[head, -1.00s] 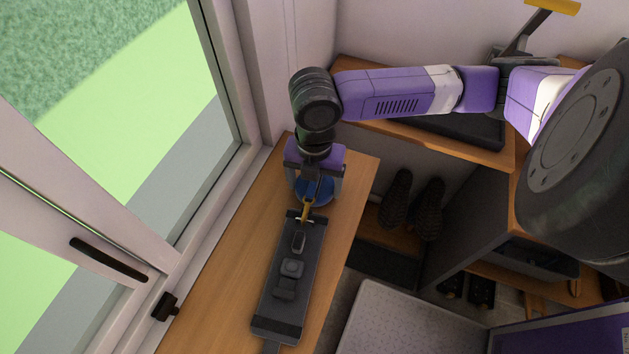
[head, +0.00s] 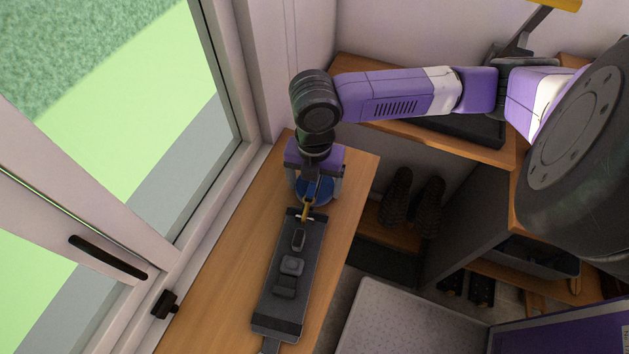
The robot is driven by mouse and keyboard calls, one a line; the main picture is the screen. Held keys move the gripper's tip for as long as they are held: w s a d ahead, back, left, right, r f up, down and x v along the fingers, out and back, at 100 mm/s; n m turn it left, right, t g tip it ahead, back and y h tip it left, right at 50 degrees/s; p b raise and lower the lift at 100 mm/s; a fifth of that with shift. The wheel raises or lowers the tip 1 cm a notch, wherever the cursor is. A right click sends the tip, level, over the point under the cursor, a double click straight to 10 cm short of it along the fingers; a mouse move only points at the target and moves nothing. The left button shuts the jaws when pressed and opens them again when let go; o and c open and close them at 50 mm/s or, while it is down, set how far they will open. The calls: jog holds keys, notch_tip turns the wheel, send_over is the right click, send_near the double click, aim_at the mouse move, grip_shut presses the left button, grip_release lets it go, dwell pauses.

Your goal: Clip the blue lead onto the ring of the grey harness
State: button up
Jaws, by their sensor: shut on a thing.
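The grey harness (head: 287,255) lies lengthwise on the wooden bench top, dark, with buckles along its middle. The blue lead (head: 314,191) shows as a blue bundle under and between the fingers of my gripper (head: 314,188). A brass-coloured clip (head: 306,209) extends from the lead down to the far end of the harness. The clip overlaps the harness end where the ring would sit; I cannot tell whether it is hooked through the ring. My gripper is shut on the lead, and its palm hides part of the grip.
The wooden bench top (head: 222,262) is bare on both sides of the harness. A window with a black handle (head: 108,259) stands close on the left. Dark boots (head: 397,198) stand on a lower shelf to the right. A black tray (head: 455,130) lies on a shelf behind.

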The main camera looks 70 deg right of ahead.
dwell(0.4)
jog(key=o, duration=1.4)
jog(key=shift+o, duration=0.2)
jog(key=shift+r, duration=3.9)
